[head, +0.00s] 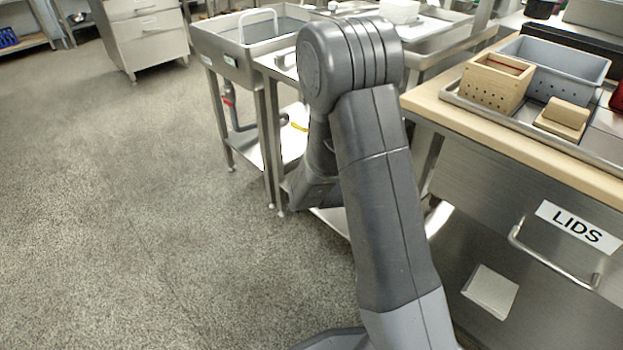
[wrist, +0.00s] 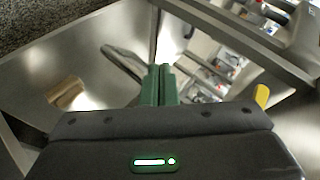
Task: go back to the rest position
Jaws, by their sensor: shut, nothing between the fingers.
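My gripper (wrist: 159,84) shows in the wrist view with its two green fingers together and nothing between them. Past the fingertips in that view are shiny steel surfaces and a dark bar-like shape (wrist: 122,62); I cannot tell whether the fingers touch anything. In the head view my grey arm stands bent in the middle of the picture, in front of the steel bench. My gripper itself is hidden there behind the arm.
A counter with a wooden edge (head: 520,143) stands at the right, with a drawer labelled LIDS (head: 578,226). On it are a wooden box (head: 494,84), a grey bin (head: 556,66) and a wooden block (head: 563,117). A steel sink (head: 232,52) stands behind. The floor at left is clear.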

